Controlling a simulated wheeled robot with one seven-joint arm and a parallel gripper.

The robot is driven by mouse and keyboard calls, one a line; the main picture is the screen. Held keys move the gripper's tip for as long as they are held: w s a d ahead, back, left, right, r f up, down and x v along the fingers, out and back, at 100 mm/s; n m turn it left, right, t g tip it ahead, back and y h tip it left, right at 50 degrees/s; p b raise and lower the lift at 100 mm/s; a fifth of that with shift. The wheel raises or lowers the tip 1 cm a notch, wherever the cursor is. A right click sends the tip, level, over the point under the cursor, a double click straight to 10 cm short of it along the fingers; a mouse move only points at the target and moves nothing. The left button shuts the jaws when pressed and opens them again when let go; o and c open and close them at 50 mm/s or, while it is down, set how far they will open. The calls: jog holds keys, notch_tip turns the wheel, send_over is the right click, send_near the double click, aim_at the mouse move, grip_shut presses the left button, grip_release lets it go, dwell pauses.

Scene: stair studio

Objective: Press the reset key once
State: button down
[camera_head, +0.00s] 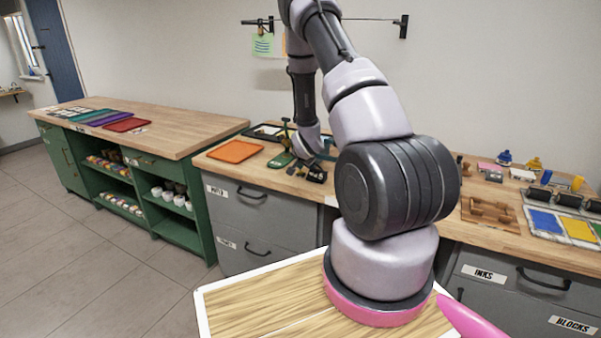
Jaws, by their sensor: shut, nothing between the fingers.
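My arm reaches over the back bench, and my gripper (316,170) is low over its worktop, small and dark below the pale wrist. The fingers are shut, with nothing seen held. A green device (281,159) with a dark upright part is on the bench just left of my gripper. I cannot make out a reset key in this view. Dark small parts around the wrist crowd together, so I cannot tell whether my gripper touches anything.
An orange mat (235,151) lies left of the gripper, with a black tray (265,131) behind it. My upper arm hides the bench's middle. Right of it are a wooden rack (489,211), a blue bottle (505,157) and blue and yellow panels (578,229). A green cabinet (150,130) stands left.

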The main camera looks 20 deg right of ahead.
jog(key=shift+f, duration=0.45)
dwell(0.6)
jog(key=shift+r, duration=0.9)
jog(key=shift+r, duration=2.5)
